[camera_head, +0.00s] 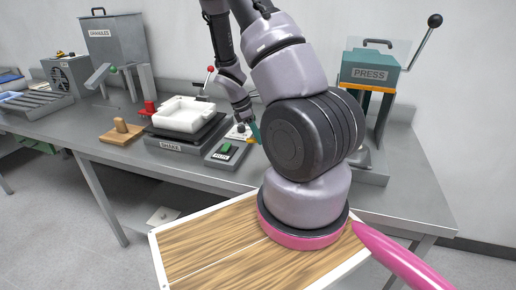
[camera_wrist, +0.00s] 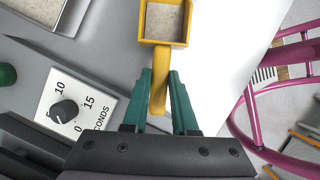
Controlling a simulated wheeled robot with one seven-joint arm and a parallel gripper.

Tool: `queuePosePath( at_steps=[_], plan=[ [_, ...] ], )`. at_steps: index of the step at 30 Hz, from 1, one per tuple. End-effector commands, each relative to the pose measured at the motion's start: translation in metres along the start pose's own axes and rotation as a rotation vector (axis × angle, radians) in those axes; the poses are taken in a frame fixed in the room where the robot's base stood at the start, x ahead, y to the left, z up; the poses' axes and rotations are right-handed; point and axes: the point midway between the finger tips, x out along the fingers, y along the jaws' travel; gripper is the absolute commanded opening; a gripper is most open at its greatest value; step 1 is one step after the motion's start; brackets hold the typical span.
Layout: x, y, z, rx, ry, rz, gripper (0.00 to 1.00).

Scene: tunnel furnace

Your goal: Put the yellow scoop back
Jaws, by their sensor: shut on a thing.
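The yellow scoop shows in the wrist view (camera_wrist: 187,24) with its square bowl at the top; speckled pale material shows inside the bowl. My gripper (camera_wrist: 162,74) has its teal fingers on either side of the scoop's handle and is shut on it. In the head view my gripper (camera_head: 253,132) is at the bench, near the control box with the green button, and is partly hidden by my arm. Only a small bit of yellow shows beside it there. I cannot tell the scoop's resting place.
A white tray (camera_head: 184,114) sits on the shaker left of my gripper. A wooden block (camera_head: 121,131) stands further left. The granules bin (camera_head: 117,45) is at the back left, and the press (camera_head: 371,75) is at the right. A seconds dial (camera_wrist: 66,110) lies below my wrist.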

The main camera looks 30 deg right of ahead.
Motion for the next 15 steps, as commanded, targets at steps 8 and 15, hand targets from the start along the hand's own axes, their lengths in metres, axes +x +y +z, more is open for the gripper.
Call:
queuePosePath(
  at_steps=[8, 15],
  plan=[
    [0.033, 0.000, -0.014, -0.001, -0.002, -0.002, 0.00],
    [0.043, 0.001, -0.019, 0.002, 0.001, 0.001, 0.00]
  ],
)
